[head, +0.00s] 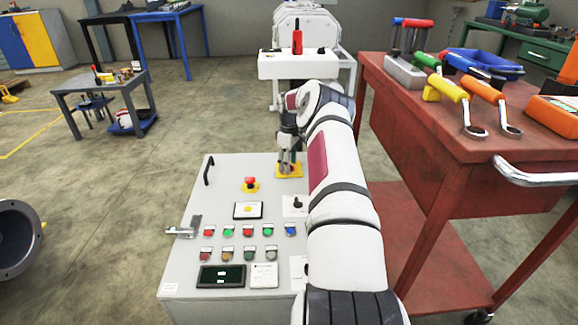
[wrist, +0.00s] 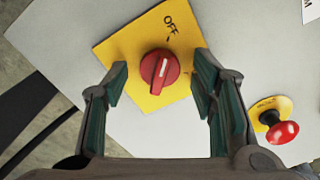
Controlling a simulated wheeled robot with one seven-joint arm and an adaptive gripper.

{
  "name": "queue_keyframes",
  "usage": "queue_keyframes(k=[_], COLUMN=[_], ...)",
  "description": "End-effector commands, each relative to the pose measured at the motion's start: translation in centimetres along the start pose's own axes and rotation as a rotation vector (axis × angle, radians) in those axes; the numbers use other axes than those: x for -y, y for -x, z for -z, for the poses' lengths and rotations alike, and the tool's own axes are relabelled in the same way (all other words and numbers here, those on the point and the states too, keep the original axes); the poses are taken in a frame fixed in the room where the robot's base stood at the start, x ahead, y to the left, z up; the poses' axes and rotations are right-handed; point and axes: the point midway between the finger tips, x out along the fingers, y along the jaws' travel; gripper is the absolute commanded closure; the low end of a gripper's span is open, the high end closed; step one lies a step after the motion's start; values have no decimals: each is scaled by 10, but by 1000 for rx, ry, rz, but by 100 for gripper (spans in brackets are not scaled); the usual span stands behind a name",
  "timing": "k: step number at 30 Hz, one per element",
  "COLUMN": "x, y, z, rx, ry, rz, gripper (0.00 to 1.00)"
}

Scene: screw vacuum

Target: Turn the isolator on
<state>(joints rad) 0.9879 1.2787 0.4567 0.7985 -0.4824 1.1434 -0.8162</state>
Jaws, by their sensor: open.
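The isolator is a red rotary knob (wrist: 159,68) on a yellow square plate (wrist: 120,48) on the light grey panel. "OFF" is printed on the plate, and the white line on the knob points roughly towards it. In the head view the yellow plate (head: 289,174) shows at the panel's far right, with the knob hidden by my gripper (head: 289,168). In the wrist view my gripper (wrist: 160,95) is open and empty, with one finger either side of the knob and space between them and it. I cannot tell the exact height of the fingertips over the panel.
A red emergency button (wrist: 283,132) stands up beside my right finger; it also shows in the head view (head: 250,182). A black selector switch (head: 297,203) and several coloured buttons lie nearer. A red tool cart (head: 430,130) stands close to the right of my arm.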

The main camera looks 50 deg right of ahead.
Motion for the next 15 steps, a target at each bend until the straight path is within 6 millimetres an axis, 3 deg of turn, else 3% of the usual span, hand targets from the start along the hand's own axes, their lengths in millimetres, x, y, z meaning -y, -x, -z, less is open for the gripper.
queue_keyframes(k=[9, 11, 15], x=[0, 0, 0], y=[-2, -2, -2], z=[0, 0, 0], rx=[0, 0, 0], ry=[0, 0, 0], rz=[0, 0, 0], gripper=[48, 59, 91])
